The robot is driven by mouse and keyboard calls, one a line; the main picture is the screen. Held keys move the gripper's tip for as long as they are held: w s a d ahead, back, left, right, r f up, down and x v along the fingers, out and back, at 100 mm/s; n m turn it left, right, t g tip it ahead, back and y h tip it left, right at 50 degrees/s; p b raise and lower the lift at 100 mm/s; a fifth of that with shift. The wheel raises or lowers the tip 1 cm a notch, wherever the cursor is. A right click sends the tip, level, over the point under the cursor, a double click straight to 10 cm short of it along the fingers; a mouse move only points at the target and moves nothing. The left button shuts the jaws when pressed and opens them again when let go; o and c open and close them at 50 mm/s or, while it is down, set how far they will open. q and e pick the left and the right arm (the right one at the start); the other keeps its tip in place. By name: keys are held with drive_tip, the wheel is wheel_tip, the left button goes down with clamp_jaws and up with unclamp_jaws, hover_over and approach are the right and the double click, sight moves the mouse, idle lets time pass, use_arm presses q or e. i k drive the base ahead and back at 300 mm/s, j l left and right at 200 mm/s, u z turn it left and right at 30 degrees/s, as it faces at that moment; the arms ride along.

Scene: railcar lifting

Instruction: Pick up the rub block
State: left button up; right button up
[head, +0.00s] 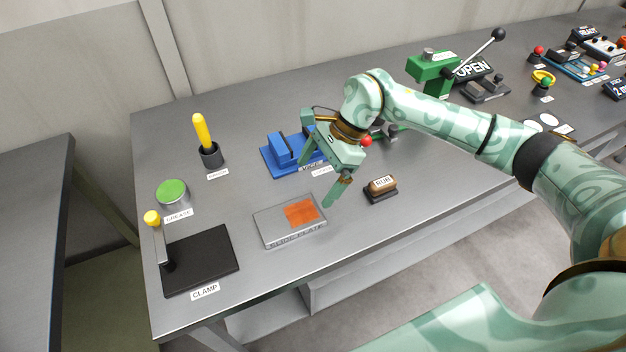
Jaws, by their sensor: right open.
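The rub block (382,185) is a small block with a tan top, a dark base and a label reading RUB. It sits on the grey bench, to the right of the metal plate with an orange patch. My right gripper (322,182) is open and empty, with its fingers pointing down. It hangs up and left of the rub block in the picture, apart from it. My left gripper does not show.
The plate (272,236) lies left of the block. A blue vice (268,158) is partly hidden behind my gripper. A black clamp base (222,262), a green-topped grease tin (172,194) and a yellow-handled tool (201,130) stand left. A green press (430,68) stands behind.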

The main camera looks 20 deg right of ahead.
sight(381, 189)
drive_tip(key=z, duration=1.3)
